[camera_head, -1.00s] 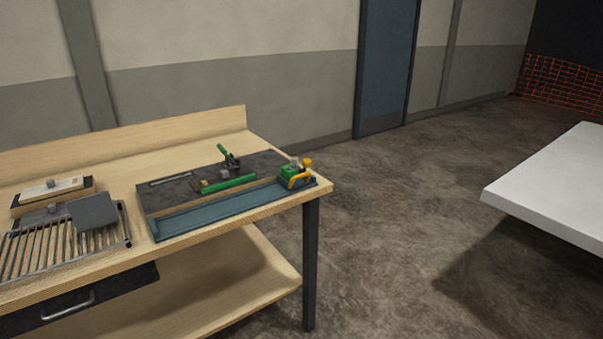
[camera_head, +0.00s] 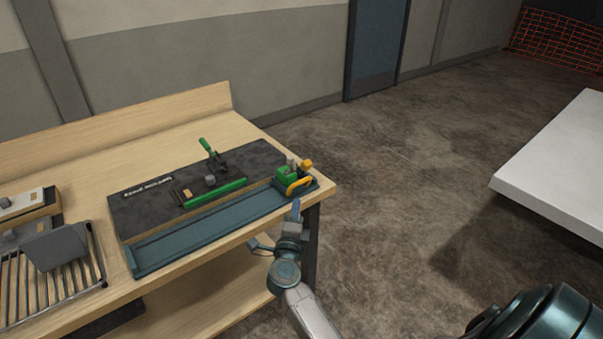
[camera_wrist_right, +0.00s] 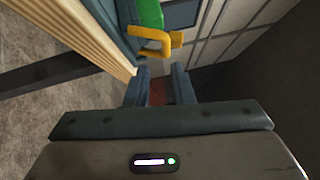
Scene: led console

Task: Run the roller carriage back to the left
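The roller carriage (camera_head: 290,178) is a green block with a yellow handle (camera_head: 299,187). It sits at the right end of the blue track (camera_head: 205,225) on the wooden bench. In the right wrist view, the yellow handle (camera_wrist_right: 158,43) and part of the green body (camera_wrist_right: 147,12) show beyond the fingers. My right gripper (camera_head: 279,227) is just off the bench's front edge, below and in front of the carriage. Its two fingers (camera_wrist_right: 159,84) are apart with nothing seen between them. It does not touch the handle. My left gripper is not in view.
A dark panel with a green toggle clamp (camera_head: 211,156) and a green bar (camera_head: 215,193) lies behind the track. A slatted rack (camera_head: 60,290) with a grey block stands at the left. A white table (camera_head: 560,160) is at the right, with open floor between.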

